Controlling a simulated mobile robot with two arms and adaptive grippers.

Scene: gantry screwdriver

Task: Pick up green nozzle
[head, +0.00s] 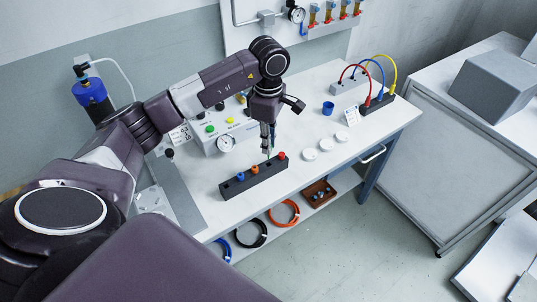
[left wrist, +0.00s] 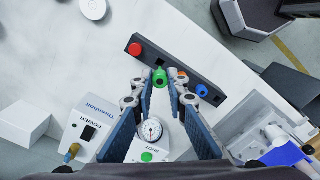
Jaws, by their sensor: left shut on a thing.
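The green nozzle (left wrist: 160,77) shows between the fingertips of my left gripper (left wrist: 160,88) in the left wrist view. The gripper is shut on it. In the head view my left gripper (head: 267,150) points down over the dark rack (head: 228,192), and the nozzle is mostly hidden there. The rack also shows in the left wrist view (left wrist: 150,56), holding a red nozzle (head: 282,155), an orange nozzle (head: 255,169) and a blue nozzle (head: 240,177). I cannot tell whether the green nozzle is still seated in the rack. My right gripper is out of view.
A control box with a gauge (head: 226,143) stands behind the rack. The table front between rack and edge is narrow but clear.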

